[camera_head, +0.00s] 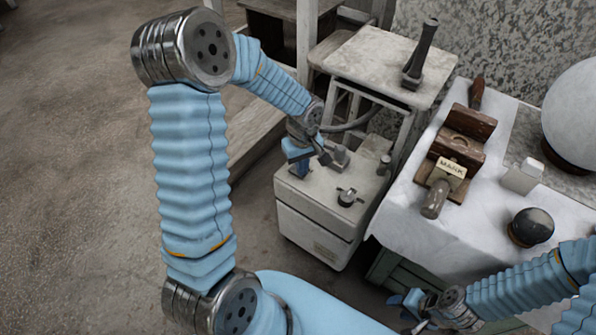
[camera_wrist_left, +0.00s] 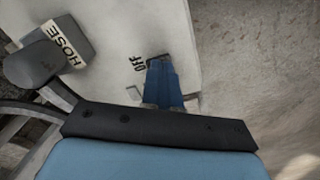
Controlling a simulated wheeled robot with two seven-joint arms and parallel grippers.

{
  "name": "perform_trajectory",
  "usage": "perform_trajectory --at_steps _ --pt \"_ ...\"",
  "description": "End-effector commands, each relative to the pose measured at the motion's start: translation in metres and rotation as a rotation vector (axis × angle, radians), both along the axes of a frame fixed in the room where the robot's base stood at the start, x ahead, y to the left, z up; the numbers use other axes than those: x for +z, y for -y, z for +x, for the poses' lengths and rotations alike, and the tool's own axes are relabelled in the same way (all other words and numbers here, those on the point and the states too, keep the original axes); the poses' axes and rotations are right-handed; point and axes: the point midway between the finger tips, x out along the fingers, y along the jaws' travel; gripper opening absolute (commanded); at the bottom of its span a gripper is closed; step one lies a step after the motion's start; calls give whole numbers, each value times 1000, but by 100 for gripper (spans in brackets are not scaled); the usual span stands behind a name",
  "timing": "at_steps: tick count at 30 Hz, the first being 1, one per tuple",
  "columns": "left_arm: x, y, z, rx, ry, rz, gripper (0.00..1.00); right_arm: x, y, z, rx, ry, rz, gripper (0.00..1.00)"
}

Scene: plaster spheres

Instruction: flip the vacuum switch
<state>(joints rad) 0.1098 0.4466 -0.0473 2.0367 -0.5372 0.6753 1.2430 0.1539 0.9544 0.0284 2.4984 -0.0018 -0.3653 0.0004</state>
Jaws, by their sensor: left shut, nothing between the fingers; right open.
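The vacuum (camera_head: 318,240) is a pale box on the floor in the middle of the head view. My left gripper (camera_head: 300,172) is over the far left part of its top, pointing down. In the left wrist view its blue fingers (camera_wrist_left: 160,70) are together and empty. Their tips are beside the word OFF, at a small dark piece (camera_wrist_left: 158,58) that looks like the switch. The fingers hide most of it, and I cannot tell whether they touch it. My right gripper (camera_head: 405,303) is open and empty, low at the right, by the table's front.
A stool (camera_head: 380,65) stands behind. A cloth-covered table (camera_head: 450,235) at right holds a wooden tool, a dark ball and a plaster sphere.

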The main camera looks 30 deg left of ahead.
Motion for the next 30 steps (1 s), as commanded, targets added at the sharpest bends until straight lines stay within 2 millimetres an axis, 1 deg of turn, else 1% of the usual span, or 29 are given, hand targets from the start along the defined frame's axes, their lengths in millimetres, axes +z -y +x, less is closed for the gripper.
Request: perform_trajectory --at_steps 5,24,27,30 --pt "8 0 0 0 -1 1 0 6 0 0 0 0 0 43" --pt "67 0 0 1 0 0 0 43 0 0 0 0 0 43" --pt "71 0 0 1 -1 -1 0 45 0 0 0 0 0 43" --pt "70 0 0 0 -1 0 0 44 0 0 0 0 0 43"
